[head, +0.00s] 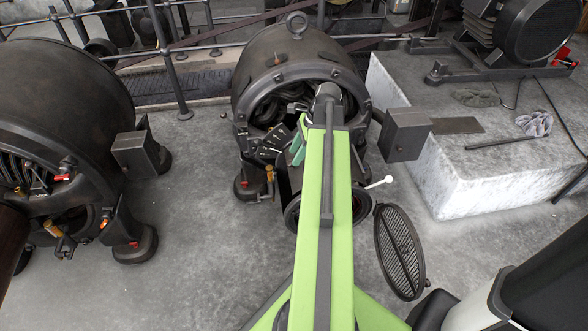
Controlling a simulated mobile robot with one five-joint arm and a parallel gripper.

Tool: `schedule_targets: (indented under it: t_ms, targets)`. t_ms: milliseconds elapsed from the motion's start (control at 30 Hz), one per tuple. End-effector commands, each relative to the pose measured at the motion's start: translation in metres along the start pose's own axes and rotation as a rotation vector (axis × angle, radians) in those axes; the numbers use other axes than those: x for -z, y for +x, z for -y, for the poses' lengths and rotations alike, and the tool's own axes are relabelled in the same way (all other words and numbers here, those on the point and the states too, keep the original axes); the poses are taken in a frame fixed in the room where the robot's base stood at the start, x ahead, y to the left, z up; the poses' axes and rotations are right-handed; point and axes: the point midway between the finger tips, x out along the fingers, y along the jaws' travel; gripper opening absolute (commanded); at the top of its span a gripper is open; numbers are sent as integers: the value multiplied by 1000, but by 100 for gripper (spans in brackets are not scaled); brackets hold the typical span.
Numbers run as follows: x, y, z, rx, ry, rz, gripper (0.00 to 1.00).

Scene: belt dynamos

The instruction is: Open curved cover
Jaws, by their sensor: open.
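The middle dynamo (290,65) is a dark round machine with a lifting ring on top and an open front showing windings. A dark oval mesh cover (400,250) with a curved rim stands tilted at its lower right, beside a round dark housing mostly hidden behind my arm. I cannot tell for certain whether this is the curved cover named in the task. A white-knobbed lever (378,183) sticks out to the right of the housing. My gripper (297,150) is open at the dynamo's front, largely hidden by my green arm. I cannot tell whether it touches anything.
Another dynamo (65,120) stands at the left. A grey box (404,134) juts from the middle dynamo's right. A stone plinth (440,170) with cloths and a rod is at the right. Railings (170,60) run behind. The floor between the dynamos is clear.

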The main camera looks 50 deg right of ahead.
Motion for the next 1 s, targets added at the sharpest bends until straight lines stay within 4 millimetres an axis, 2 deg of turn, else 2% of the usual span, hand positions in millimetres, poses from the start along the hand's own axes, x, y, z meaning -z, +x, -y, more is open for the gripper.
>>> schedule_targets:
  t_ms: [33,200,567,900,1000]
  targets:
    - [3,17,0,0,-1,0,44]
    - [1,32,0,1,0,0,44]
    - [-1,33,0,0,-1,0,44]
    - [-1,34,0,-1,-1,0,0]
    - [-1,34,0,-1,-1,0,0]
